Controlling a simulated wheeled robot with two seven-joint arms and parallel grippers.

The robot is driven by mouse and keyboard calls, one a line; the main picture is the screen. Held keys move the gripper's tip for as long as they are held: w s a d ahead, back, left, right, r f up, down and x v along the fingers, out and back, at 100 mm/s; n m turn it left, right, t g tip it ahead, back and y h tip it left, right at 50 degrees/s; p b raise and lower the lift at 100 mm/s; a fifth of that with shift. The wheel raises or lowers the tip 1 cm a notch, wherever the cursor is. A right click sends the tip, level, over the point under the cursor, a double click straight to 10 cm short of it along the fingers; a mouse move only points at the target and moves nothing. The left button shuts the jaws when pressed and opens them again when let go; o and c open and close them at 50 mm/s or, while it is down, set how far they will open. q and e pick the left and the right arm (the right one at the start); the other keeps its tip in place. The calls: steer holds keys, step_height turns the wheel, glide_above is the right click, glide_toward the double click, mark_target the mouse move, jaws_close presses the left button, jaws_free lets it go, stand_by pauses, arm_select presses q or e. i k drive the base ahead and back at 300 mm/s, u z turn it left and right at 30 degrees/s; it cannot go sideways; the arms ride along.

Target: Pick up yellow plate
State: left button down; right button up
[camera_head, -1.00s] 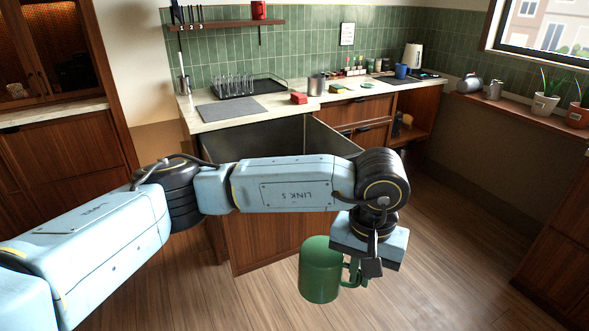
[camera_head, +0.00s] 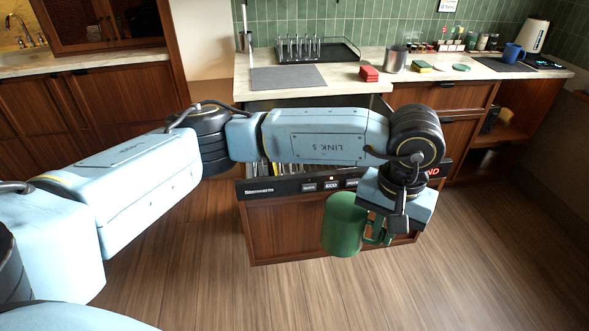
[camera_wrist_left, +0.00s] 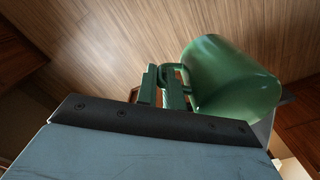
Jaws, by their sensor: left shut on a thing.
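My left gripper (camera_head: 386,228) is shut on the handle of a green mug (camera_head: 343,226) and holds it in the air in front of a dishwasher (camera_head: 290,186). In the left wrist view the mug (camera_wrist_left: 235,85) lies beside the fingers (camera_wrist_left: 162,88), its handle between them. I cannot make out a yellow plate for certain. Slim dishes, some yellowish, show in the dishwasher rack (camera_head: 281,170), mostly hidden behind my left arm. My right gripper is not in view.
The counter (camera_head: 345,82) holds a grey mat (camera_head: 287,77), a black drying rack (camera_head: 318,50), red sponges (camera_head: 369,73), a metal canister (camera_head: 395,59), a blue mug (camera_head: 513,52) and a kettle (camera_head: 534,34). The wooden floor (camera_head: 480,260) in front is clear.

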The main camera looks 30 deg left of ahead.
mark_target(274, 172)
steer(key=u, duration=0.55)
steer(key=i, duration=1.65)
steer(key=z, duration=0.9)
